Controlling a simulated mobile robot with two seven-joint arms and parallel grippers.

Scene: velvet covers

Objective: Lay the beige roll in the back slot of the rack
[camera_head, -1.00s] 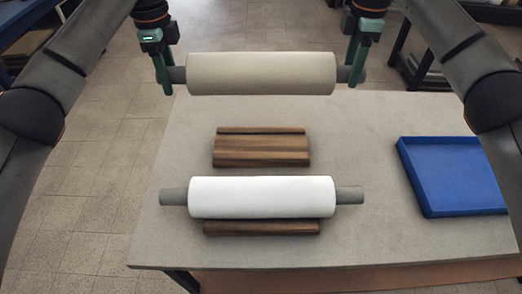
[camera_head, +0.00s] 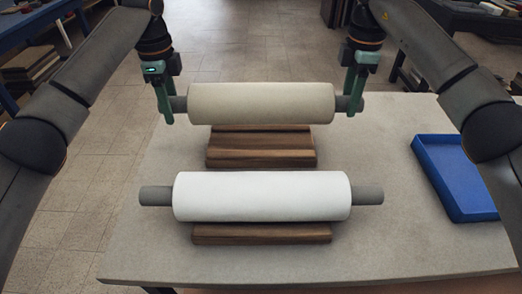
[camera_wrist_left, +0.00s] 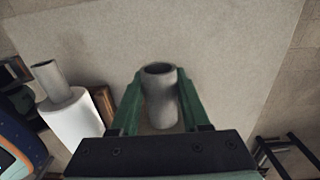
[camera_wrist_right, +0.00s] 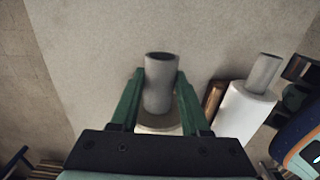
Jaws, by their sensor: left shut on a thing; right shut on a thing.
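The beige roll (camera_head: 262,103) hangs level in the head view, held by its grey core ends. My left gripper (camera_head: 168,106) is shut on the left core end, which shows between the fingers in the left wrist view (camera_wrist_left: 160,98). My right gripper (camera_head: 352,104) is shut on the right core end, also seen in the right wrist view (camera_wrist_right: 159,85). The wooden rack's back part (camera_head: 262,150) has an empty groove and shows just below the roll in the picture. A white roll (camera_head: 262,196) lies on the rack's front part (camera_head: 262,233).
The grey table (camera_head: 400,235) carries the rack. A blue tray (camera_head: 455,180) lies at the right, close to my right arm in the picture. The table to the left of the rack is clear.

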